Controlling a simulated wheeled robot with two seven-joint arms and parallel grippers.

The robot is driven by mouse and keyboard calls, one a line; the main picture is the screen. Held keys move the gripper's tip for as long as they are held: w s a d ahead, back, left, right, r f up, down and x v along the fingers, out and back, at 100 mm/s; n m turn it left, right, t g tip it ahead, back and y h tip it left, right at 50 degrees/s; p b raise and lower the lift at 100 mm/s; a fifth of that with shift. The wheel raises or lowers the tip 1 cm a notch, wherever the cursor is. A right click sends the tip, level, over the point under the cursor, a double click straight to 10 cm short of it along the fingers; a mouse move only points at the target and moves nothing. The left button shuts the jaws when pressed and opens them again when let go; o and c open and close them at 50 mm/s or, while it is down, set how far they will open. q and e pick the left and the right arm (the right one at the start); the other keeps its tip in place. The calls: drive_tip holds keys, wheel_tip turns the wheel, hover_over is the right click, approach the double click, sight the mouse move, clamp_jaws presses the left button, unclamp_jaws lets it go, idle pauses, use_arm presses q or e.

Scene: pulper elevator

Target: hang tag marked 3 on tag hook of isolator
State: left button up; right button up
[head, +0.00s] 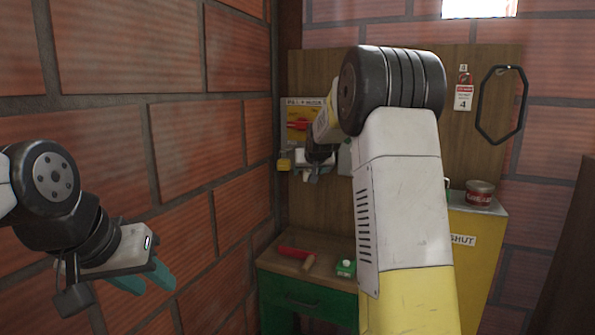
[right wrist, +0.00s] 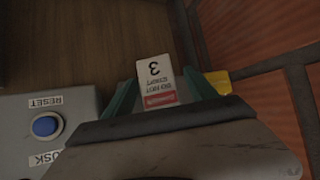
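The tag marked 3 (right wrist: 155,80), white with a red band, is between the teal fingers of my right gripper (right wrist: 160,85) in the right wrist view, and they appear shut on its edges. In the head view my right gripper (head: 318,165) is in front of the board, just below the isolator (head: 300,122), a yellow panel with a red handle. My arm hides part of that area. The isolator's tag hook cannot be made out. My left gripper (head: 147,280) is open and empty at the lower left, near the brick wall.
A tag marked 4 (head: 463,98) and a black loop (head: 502,104) hang on the board at right. A grey box with a blue RESET button (right wrist: 45,126) is beside my right gripper. A red-handled tool (head: 295,253) lies on the green cabinet. A tin (head: 479,192) stands on the yellow cabinet.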

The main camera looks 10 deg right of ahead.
drive_tip(key=v, duration=0.7)
drive_tip(key=s+a+f+g+y, duration=0.1)
drive_tip(key=s+a+f+g, duration=0.1)
drive_tip(key=s, duration=1.8)
drive_tip(key=s+a+f+n+g+y, duration=0.1)
drive_tip(key=s+a+f, duration=0.4)
drive_tip(key=s, duration=1.4)
drive_tip(key=shift+s+a+g+y, duration=0.25)
drive_tip(key=shift+s+g+y, duration=0.2)
drive_tip(key=shift+g, duration=0.55)
